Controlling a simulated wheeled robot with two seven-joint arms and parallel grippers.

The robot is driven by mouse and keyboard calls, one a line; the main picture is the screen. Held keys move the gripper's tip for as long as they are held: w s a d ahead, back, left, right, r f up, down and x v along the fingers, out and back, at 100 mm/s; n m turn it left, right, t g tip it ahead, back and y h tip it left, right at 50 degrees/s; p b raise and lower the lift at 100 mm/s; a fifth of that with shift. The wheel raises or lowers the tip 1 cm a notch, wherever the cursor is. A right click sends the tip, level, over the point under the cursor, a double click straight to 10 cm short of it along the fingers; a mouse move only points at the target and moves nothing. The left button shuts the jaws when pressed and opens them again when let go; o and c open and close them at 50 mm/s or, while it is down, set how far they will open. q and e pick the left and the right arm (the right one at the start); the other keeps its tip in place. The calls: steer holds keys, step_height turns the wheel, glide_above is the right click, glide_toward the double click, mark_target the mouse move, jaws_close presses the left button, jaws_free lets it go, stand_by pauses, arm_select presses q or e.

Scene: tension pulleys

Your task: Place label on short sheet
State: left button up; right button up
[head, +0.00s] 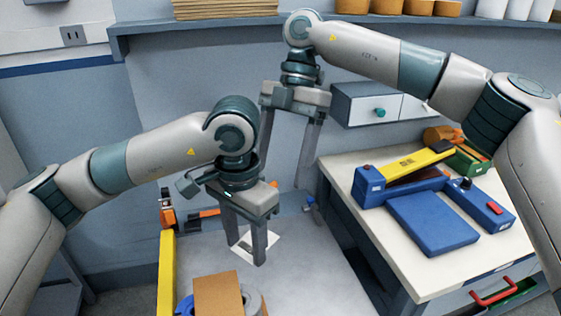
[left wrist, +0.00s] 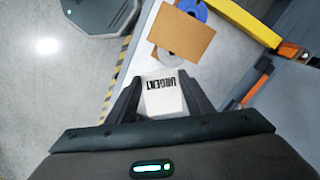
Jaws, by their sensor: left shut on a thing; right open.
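A white label (left wrist: 163,92) with black "URGENT" print sits between the fingers of my left gripper (left wrist: 158,98) in the left wrist view. In the head view the label (head: 268,243) shows partly behind the fingers of my left gripper (head: 246,252), which is shut on it above the light table. A brown cardboard sheet (head: 216,294) is at the bottom of the head view. The sheet (left wrist: 182,33) shows ahead of the label in the left wrist view, apart from it. My right gripper (head: 290,178) is open and empty, higher up and further back.
A blue round roll (left wrist: 190,10) lies partly under the sheet. A yellow bar (head: 166,270) and orange-handled tools (head: 205,213) are at the table's left and back. A white counter at right holds a blue and yellow device (head: 432,215).

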mark_target(246, 250)
steer(key=x, duration=1.2)
stand_by(0.4)
steer(key=c, duration=1.1)
arm_select(q)
steer(key=o, duration=1.6)
step_height(246, 250, up, 12)
